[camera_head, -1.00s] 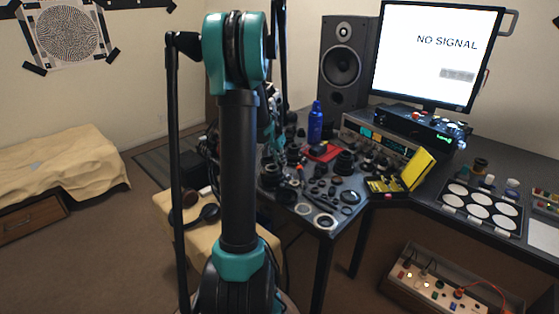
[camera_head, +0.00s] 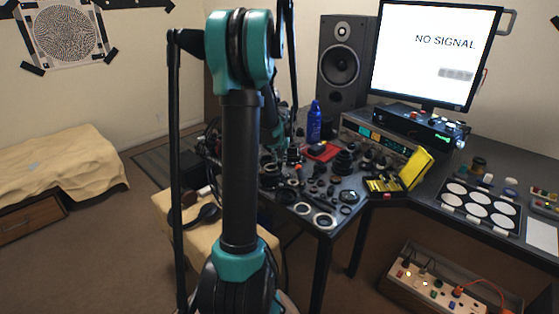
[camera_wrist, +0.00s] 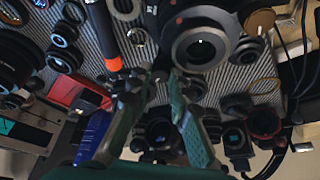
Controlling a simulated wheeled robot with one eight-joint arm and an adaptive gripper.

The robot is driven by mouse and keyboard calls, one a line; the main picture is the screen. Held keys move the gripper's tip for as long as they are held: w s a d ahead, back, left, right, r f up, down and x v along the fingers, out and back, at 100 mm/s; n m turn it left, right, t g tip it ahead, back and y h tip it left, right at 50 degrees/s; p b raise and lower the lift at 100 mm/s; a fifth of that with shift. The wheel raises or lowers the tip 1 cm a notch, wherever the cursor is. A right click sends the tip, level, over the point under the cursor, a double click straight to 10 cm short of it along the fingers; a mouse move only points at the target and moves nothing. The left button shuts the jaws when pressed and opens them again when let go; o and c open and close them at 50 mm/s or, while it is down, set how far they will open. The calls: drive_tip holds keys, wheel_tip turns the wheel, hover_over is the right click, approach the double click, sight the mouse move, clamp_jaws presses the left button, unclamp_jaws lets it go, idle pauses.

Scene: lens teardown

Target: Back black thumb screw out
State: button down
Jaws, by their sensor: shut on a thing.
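In the wrist view my gripper (camera_wrist: 160,76) reaches up to the side of a large black lens body (camera_wrist: 213,22) with an orange mark and a round glass opening. Its two fingers are closed on a small dark part at the lens's lower left edge, which fits the black thumb screw. The fingertips mostly hide this part, so I cannot tell how far it stands out. In the head view my arm covers much of the work area, and the fingertips cannot be made out.
A red item (camera_wrist: 78,91) and a blue bottle (camera_wrist: 90,136) are at lower left. Rings and small lens parts crowd the striped mat. In the head view a speaker (camera_head: 345,55) and monitor (camera_head: 437,50) stand behind.

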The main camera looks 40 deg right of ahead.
drive_tip(key=c, duration=1.4)
unclamp_jaws()
drive_tip(key=shift+o, duration=0.2)
drive_tip(key=v, duration=1.2)
